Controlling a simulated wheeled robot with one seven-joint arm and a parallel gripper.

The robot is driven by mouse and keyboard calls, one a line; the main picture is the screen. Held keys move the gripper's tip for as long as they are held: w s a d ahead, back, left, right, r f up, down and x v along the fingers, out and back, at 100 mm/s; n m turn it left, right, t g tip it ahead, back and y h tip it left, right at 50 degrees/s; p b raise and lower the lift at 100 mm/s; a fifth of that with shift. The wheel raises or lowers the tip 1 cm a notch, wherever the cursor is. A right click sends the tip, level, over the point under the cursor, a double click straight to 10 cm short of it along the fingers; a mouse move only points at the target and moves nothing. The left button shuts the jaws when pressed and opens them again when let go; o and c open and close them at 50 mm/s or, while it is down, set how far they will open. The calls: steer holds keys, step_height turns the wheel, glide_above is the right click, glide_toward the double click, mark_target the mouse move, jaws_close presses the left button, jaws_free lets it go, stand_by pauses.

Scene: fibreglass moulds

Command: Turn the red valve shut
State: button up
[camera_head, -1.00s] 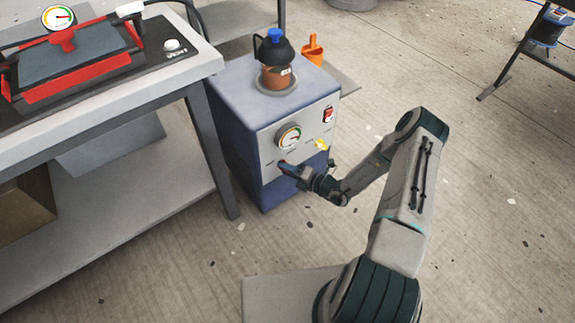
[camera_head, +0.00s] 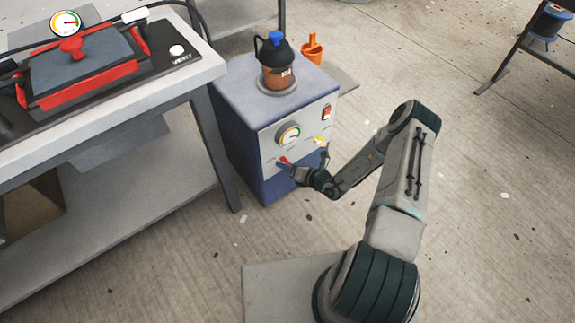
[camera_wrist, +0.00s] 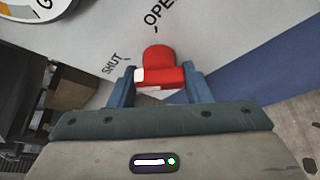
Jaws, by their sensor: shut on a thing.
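The red valve (camera_head: 284,160) is on the lower left of the pale front panel of the blue cabinet (camera_head: 232,140). In the wrist view, the red valve (camera_wrist: 160,76) shows a round hub and a wider part with a white patch at its left. My gripper (camera_head: 292,166) is at the panel; in the wrist view its blue fingers (camera_wrist: 160,88) stand on either side of the valve, shut on it. The word SHUT is left of the valve and OPEN is above it. The handle's exact angle is hard to tell.
A yellow valve (camera_head: 322,141), a round gauge (camera_head: 288,134) and a red switch (camera_head: 327,112) share the panel.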

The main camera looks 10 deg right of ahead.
steer(key=o, duration=1)
steer(key=p+v, duration=0.2)
steer(key=v, duration=1.2)
steer(key=shift+w, duration=0.1)
